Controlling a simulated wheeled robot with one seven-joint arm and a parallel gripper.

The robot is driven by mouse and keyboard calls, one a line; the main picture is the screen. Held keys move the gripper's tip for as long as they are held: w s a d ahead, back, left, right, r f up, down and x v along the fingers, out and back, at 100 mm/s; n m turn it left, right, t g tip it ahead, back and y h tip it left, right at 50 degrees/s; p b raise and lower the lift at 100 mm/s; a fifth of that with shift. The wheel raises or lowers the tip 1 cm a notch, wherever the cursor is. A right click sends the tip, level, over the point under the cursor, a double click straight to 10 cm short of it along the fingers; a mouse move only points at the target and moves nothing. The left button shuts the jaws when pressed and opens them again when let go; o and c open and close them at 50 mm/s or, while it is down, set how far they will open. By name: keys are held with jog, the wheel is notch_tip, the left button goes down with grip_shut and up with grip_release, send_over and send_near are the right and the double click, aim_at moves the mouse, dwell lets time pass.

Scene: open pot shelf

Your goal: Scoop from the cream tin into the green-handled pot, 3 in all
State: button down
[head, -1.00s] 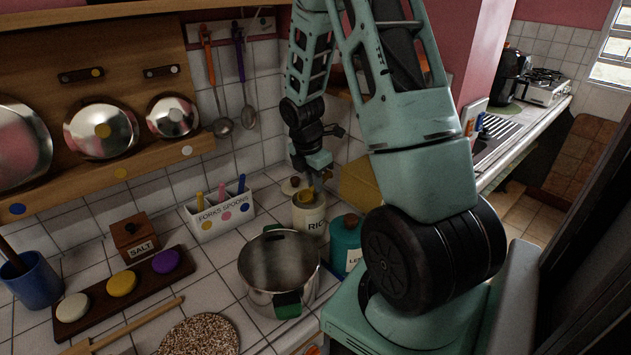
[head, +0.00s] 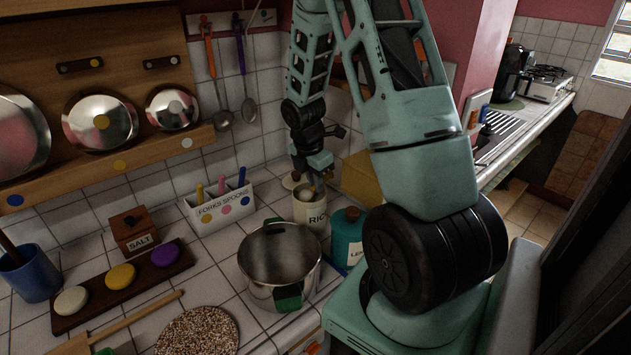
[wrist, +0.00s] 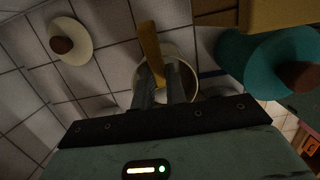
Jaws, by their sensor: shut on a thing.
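The cream tin (head: 309,213), labelled with letters starting "RIC", stands open behind the pot; its mouth shows in the wrist view (wrist: 190,86). My gripper (head: 310,181) is above the tin's mouth. In the wrist view my gripper (wrist: 163,93) is shut on a yellow-handled scoop (wrist: 150,45) at the tin's mouth. The scoop's lower end and the tin's contents are hidden. The green-handled pot (head: 259,284) stands open in front of the tin. Its visible inside wall is bare metal; I cannot tell what lies on its bottom.
A teal tin (head: 347,233) with a brown knob stands right of the cream tin. A cream lid (wrist: 68,41) lies on the left. A forks-and-spoons holder (head: 222,211), a salt box (head: 134,230) and a round speckled mat (head: 198,334) are on the tiled counter.

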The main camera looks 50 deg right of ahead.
jog(key=shift+s+a, duration=0.1)
notch_tip(320, 180, up, 8)
jog(key=p, duration=0.8)
dwell(0.3)
jog(key=shift+f, duration=0.1)
dwell(0.3)
